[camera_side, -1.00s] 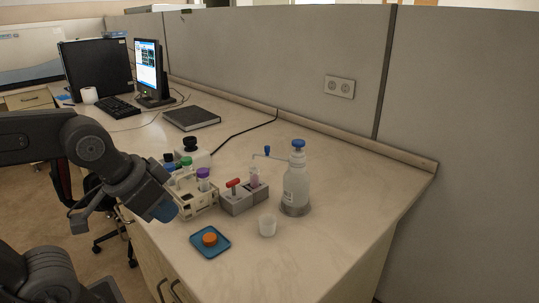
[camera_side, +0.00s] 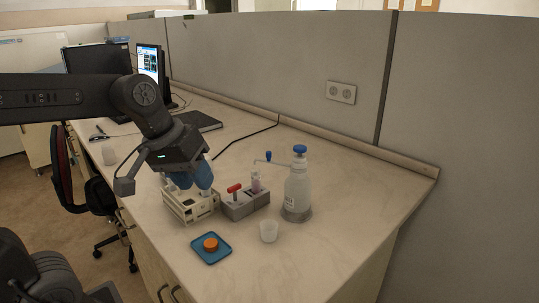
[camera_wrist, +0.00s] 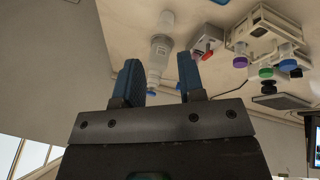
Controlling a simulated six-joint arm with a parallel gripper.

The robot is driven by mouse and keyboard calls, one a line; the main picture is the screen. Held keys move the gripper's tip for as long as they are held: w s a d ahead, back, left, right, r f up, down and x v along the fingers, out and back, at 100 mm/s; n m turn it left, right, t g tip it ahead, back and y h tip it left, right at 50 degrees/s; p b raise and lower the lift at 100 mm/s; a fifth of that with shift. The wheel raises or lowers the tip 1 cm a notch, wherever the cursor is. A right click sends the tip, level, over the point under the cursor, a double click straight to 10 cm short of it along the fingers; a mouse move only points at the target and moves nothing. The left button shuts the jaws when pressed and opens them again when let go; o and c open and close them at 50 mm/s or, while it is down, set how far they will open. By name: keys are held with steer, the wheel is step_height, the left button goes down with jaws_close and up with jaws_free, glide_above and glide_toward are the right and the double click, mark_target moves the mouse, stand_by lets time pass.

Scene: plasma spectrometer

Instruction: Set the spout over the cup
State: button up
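The white dispenser bottle (camera_side: 297,190) has a blue cap and stands on a round grey base. It also shows in the wrist view (camera_wrist: 160,52), in line with the gap between my fingers. In the wrist view the cup (camera_wrist: 166,18) is at the top. My gripper (camera_side: 188,188) has blue fingers, spread and empty (camera_wrist: 160,72), left of the bottle at the tube rack.
The cream tube rack (camera_side: 195,210) with capped tubes is partly hidden by my gripper. A grey block (camera_side: 244,204) with a red handle and a pink tube stands between rack and bottle. A blue tray (camera_side: 211,253) holds an orange cap. The table is clear right of the bottle.

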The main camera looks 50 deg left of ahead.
steer(key=shift+o, duration=0.3)
steer(key=w+a+r+n+h, duration=0.1)
steer(key=w+a+r+n, duration=0.1)
steer(key=w+n, duration=0.3)
steer(key=w+a, duration=0.1)
steer(key=w, duration=0.1)
steer(key=shift+w+r+g, duration=0.15)
steer(key=shift+w+g, duration=0.15)
steer(key=shift+g, duration=0.1)
steer(key=n+t+h, duration=0.1)
steer(key=n+h, duration=0.4)
steer(key=n, duration=0.9)
glide_toward(268, 152)
steer(key=x, duration=1)
steer(key=shift+w, duration=0.15)
steer(key=shift+c, duration=0.3)
jaws_close()
